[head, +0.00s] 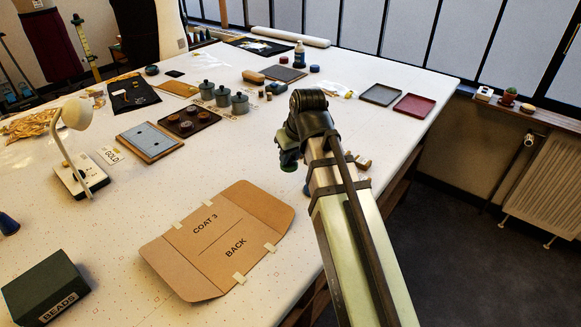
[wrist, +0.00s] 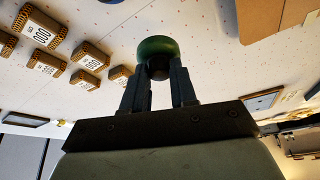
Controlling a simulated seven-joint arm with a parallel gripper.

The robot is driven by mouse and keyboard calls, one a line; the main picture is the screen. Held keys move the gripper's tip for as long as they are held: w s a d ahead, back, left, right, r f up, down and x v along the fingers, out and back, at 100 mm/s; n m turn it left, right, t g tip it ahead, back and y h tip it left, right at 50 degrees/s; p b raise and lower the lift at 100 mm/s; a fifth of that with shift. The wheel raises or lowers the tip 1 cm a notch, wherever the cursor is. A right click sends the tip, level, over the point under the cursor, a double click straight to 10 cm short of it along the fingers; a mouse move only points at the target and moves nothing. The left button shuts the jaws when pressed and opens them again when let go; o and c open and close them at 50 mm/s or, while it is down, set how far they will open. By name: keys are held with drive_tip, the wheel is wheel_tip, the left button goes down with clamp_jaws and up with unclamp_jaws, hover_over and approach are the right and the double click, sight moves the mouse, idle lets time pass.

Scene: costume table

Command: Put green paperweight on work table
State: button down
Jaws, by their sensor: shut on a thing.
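The green paperweight (wrist: 157,46) is round and dark green, with a darker part below it. My gripper (wrist: 160,75) is shut on it, with a finger on each side, in the wrist view. In the head view my gripper (head: 289,158) is at the end of my arm, over the right part of the white work table (head: 330,90); the paperweight is hard to make out there. In the wrist view the pale dotted table top (wrist: 215,75) lies beyond the paperweight, and I see no contact between them.
A cardboard pattern (head: 218,238) lies at the front. A dark tray (head: 190,124) with round items and several lidded pots (head: 222,96) stand further back. Small labelled boxes (wrist: 90,62) are close to my gripper. A grey tray (head: 381,95) and red tray (head: 414,106) lie near the right edge.

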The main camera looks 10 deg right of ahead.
sight(291, 165)
drive_tip(key=shift+f, duration=2.35)
drive_tip(key=shift+f, duration=0.1)
drive_tip(key=c, duration=0.9)
unclamp_jaws()
drive_tip(key=v, duration=1.2)
